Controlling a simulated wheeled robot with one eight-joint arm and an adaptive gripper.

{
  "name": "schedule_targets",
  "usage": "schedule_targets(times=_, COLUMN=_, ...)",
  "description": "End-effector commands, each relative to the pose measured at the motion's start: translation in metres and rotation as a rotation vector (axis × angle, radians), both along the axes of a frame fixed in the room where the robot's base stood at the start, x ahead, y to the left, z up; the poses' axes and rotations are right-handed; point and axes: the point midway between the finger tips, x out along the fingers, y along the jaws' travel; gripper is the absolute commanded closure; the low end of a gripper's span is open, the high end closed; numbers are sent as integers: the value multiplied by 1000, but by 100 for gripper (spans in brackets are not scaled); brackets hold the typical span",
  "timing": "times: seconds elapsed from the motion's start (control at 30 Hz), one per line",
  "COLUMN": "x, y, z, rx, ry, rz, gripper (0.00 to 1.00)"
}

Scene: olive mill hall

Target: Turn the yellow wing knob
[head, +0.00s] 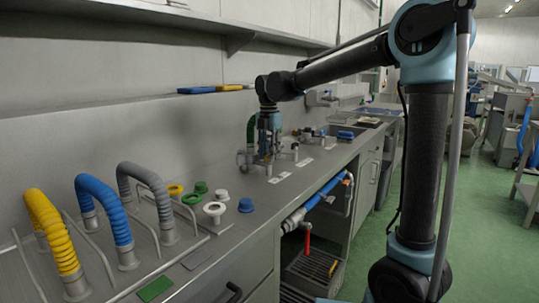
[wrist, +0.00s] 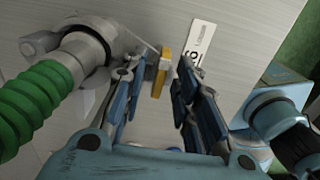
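The yellow wing knob (wrist: 161,73) shows in the wrist view as a narrow upright bar at the upper middle. My gripper (wrist: 157,78) is open, pointing down at the counter, with one blue-and-grey finger on each side of the knob. The knob appears between the fingertips, closer to the right one. I cannot tell whether either finger touches it. In the head view my gripper (head: 266,150) is low over the counter's middle, and the knob is hidden there.
A grey pipe fitting (wrist: 85,55) with a green hose (wrist: 38,100) stands close left of my gripper. A white label (wrist: 201,42) lies right of the knob. On the counter (head: 215,260), yellow, blue (head: 105,215) and grey hoses stand at the left. A shelf runs above.

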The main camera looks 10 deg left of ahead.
Motion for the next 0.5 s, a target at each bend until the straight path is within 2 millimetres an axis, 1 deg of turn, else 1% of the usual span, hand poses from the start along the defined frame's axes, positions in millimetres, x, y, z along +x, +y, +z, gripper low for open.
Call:
schedule_targets(times=0.23, x=0, y=0, z=-1, rx=0, ry=0, rz=0, gripper=72)
schedule_targets(times=0.27, x=0, y=0, z=-1, rx=0, ry=0, rz=0, gripper=74)
schedule_targets(times=0.3, x=0, y=0, z=-1, rx=0, ry=0, rz=0, gripper=83)
schedule_targets(times=0.37, x=0, y=0, z=-1, rx=0, ry=0, rz=0, gripper=97)
schedule_targets(times=0.4, x=0, y=0, z=-1, rx=0, ry=0, rz=0, gripper=100)
schedule_targets(times=0.5, x=0, y=0, z=-1, rx=0, ry=0, rz=0, gripper=100)
